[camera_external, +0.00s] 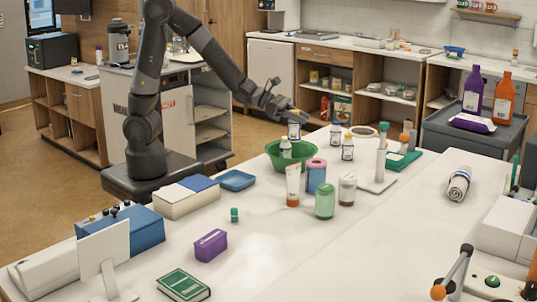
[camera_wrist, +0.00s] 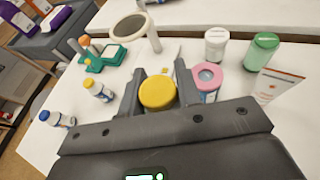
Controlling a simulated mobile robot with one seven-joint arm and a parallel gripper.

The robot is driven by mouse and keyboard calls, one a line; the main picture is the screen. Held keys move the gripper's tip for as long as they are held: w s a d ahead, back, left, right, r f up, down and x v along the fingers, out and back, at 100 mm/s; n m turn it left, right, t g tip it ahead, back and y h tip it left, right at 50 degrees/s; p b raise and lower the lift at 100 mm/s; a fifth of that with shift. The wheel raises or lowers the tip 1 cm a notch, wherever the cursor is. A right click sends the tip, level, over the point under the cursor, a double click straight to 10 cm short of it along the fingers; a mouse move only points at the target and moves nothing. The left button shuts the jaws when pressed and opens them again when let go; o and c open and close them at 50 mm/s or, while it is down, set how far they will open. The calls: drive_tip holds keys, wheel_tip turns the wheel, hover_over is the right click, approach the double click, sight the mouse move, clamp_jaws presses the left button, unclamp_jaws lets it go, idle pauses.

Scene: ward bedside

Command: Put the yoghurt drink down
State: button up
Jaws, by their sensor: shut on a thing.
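My gripper (camera_external: 292,113) is shut on a small bottle with a yellow cap (camera_wrist: 158,92), the yoghurt drink as far as I can tell. In the external view the held bottle (camera_external: 294,131) hangs upright under the fingers, above the far side of the white table (camera_external: 270,237), near the green bowl (camera_external: 276,164). The wrist view looks down on its cap, and the cap hides most of its body. Another bottle (camera_external: 285,148) shows in the green bowl.
Two small bottles (camera_external: 336,134) (camera_external: 348,149) stand to the right of the held bottle. A pink-lidded tin (camera_external: 316,178), a tube (camera_external: 293,184), a green jar (camera_external: 325,202) and a white-lidded jar (camera_external: 347,190) stand nearer. The table's front middle has free room.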

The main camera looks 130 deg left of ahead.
drive_tip(key=a+f, duration=0.2)
drive_tip(key=a, duration=0.1)
drive_tip(key=a+f, duration=0.1)
drive_tip(key=a, duration=0.1)
drive_tip(key=shift+s, duration=0.25)
drive_tip(key=shift+f, duration=1.95)
drive_tip(key=shift+f, duration=0.1)
drive_tip(key=shift+f, duration=0.3)
drive_tip(key=o, duration=1.1)
drive_tip(key=shift+r, duration=0.1)
drive_tip(key=v, duration=1.2)
drive_tip(key=shift+r, duration=0.25)
